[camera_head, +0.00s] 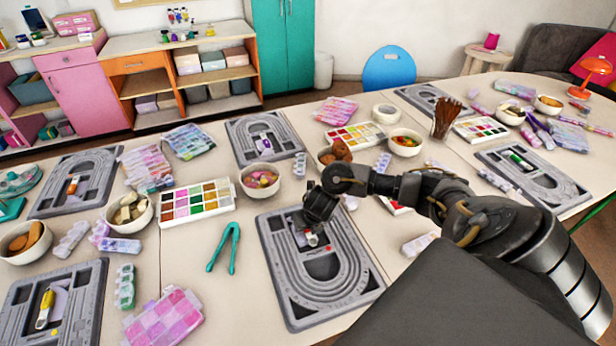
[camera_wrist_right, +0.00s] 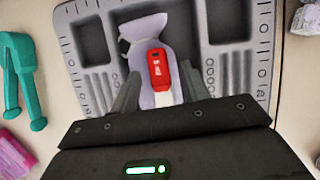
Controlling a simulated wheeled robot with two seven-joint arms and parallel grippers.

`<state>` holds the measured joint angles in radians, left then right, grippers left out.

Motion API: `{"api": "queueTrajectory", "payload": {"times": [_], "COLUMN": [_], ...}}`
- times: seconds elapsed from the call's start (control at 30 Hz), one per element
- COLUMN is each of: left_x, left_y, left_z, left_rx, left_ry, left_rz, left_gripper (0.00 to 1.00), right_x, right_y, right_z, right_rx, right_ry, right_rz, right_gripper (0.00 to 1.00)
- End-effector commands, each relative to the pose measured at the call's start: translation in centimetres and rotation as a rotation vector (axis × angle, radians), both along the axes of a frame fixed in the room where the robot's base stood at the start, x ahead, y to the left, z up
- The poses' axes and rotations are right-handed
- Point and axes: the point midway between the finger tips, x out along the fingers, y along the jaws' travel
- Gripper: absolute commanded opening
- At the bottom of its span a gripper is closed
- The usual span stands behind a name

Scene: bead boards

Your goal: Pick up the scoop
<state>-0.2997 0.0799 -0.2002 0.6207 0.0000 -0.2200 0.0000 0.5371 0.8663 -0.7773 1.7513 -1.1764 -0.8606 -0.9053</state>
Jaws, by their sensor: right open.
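A pale lilac scoop (camera_wrist_right: 150,29) lies in the recess of the grey bead board (camera_head: 282,290), with its wide end away from me in the right wrist view. A small red object with white marking (camera_wrist_right: 158,70) lies on top of the scoop. My right gripper (camera_wrist_right: 159,68) is open over the board, with one finger on each side of the scoop and the red object. I cannot tell whether the fingers touch the scoop. In the head view my right gripper (camera_head: 312,222) hides most of the scoop. My left gripper is not in view.
Teal pliers (camera_head: 226,246) lie left of the board; they also show in the right wrist view (camera_wrist_right: 20,75). A paint palette (camera_head: 196,203) and a bowl of beads (camera_head: 261,180) stand behind. A pink bead box (camera_head: 163,318) lies at the front left. Bare table surrounds the pliers.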

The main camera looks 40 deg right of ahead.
Motion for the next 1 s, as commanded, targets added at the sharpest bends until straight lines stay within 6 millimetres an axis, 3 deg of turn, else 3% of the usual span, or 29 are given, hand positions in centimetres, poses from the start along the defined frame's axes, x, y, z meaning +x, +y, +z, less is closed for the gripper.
{"api": "queueTrajectory", "payload": {"times": [0.2,0.57,0.83,1.0], "left_x": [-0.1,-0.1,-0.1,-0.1], "left_y": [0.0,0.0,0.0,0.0], "left_z": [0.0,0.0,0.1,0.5], "left_rx": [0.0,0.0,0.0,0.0], "left_ry": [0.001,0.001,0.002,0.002], "left_rz": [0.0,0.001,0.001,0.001], "left_gripper": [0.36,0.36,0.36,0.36], "right_x": [0.0,0.0,0.0,0.1], "right_y": [0.0,0.0,0.0,0.0], "right_z": [0.0,0.0,0.2,1.6], "right_rx": [0.0,0.0,-0.001,-0.001], "right_ry": [0.0,0.0,-0.001,-0.001], "right_rz": [0.001,0.001,0.001,0.001], "right_gripper": [0.45,0.0,0.0,0.0]}}
